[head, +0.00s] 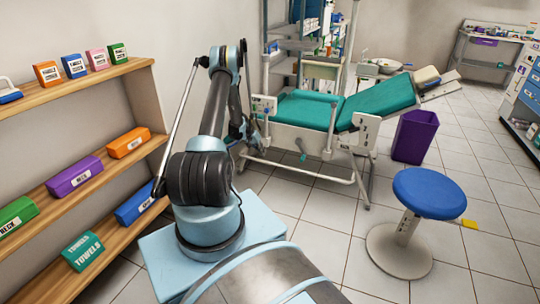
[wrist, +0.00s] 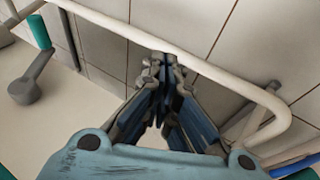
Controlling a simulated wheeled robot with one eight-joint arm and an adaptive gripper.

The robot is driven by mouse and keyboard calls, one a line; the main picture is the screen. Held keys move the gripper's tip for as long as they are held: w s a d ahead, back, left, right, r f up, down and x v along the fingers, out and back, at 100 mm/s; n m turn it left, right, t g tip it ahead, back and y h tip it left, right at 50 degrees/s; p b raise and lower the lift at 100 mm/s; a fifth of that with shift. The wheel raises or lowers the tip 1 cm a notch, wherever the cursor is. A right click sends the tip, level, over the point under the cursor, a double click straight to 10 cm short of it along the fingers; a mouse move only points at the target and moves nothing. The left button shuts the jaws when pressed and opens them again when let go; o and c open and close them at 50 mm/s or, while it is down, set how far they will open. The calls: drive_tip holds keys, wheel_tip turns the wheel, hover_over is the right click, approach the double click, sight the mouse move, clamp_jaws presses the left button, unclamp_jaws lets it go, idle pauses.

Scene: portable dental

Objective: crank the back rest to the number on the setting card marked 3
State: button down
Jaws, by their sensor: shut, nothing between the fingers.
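The dental chair has a teal seat (head: 304,110) and a teal back rest (head: 378,102) tilted up to the right. A grey crank with a teal grip (wrist: 40,32) is at the upper left of the wrist view. A small teal grip (head: 303,157) also shows below the seat in the head view. My gripper (wrist: 163,65) is shut and empty, with its tips by a white frame tube (wrist: 210,62), apart from the crank. I cannot tell whether they touch the tube. No number or card marked 3 is readable.
A blue stool (head: 429,192) stands at the front right, with a yellow piece (head: 469,224) beside it. A purple bin (head: 414,137) is right of the chair. Wooden shelves (head: 84,87) with coloured boxes line the left wall. Tiled floor is clear between stool and chair.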

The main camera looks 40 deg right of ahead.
drive_tip(key=s+d+r+m+h, duration=0.2)
drive_tip(key=s+d+r, duration=0.4)
drive_tip(key=s, duration=0.5)
drive_tip(key=x, duration=0.8)
drive_tip(key=shift+s+f, duration=0.15)
drive_tip(key=shift+f, duration=0.25)
drive_tip(key=shift+s+d+r, duration=0.1)
drive_tip(key=shift+s+d, duration=0.55)
drive_tip(key=shift+s, duration=0.35)
drive_tip(key=shift+s+d, duration=0.45)
drive_tip(key=shift+s, duration=0.25)
drive_tip(key=shift+s+d, duration=0.15)
drive_tip(key=shift+s, duration=0.05)
drive_tip(key=shift+w, duration=0.1)
